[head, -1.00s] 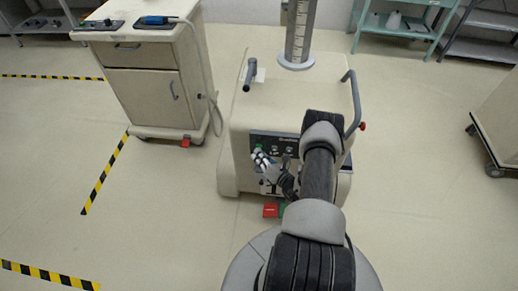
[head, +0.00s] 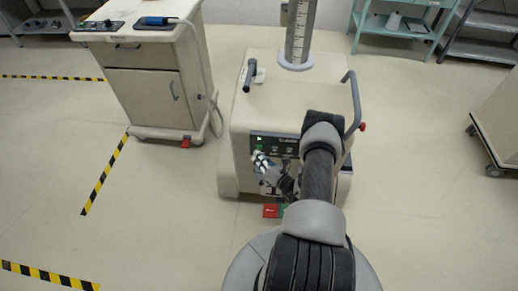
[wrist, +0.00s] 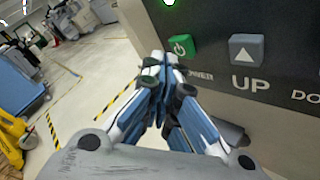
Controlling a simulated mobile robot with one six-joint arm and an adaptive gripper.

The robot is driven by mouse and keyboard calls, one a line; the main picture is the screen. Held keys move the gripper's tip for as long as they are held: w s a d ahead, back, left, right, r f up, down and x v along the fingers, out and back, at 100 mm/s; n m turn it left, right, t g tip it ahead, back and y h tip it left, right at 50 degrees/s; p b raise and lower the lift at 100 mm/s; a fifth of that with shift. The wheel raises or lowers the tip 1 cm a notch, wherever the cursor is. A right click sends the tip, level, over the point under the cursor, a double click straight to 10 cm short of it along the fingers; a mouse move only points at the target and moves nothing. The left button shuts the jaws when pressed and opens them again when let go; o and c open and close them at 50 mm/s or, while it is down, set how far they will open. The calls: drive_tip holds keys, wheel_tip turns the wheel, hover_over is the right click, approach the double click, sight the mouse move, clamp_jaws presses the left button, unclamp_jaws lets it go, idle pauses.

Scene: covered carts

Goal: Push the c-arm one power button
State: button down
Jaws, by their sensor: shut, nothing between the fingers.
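The c-arm unit (head: 290,100) is a cream cart with a dark control panel (head: 284,145) on its near face. In the wrist view the green power button (wrist: 182,45), with a white power symbol, sits left of a grey UP button (wrist: 246,50). A lit green lamp (wrist: 169,2) shows above it. My gripper (wrist: 163,60) is shut and empty, its fingertips just left of and below the button's face, seemingly a little apart from it. In the head view my gripper (head: 261,160) is at the panel's left side, hiding some of it.
A cream drawer cart (head: 150,85) with a cable stands to the left. A grey handle (head: 354,100) is on the unit's right side. Floor at left, with yellow-black tape (head: 105,175), is open.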

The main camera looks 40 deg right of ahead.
drive_tip(key=s+a+p, duration=0.1)
drive_tip(key=s+a, duration=0.3)
drive_tip(key=shift+a+p, duration=0.3)
drive_tip(key=shift+p, duration=0.05)
idle(0.3)
idle(0.4)
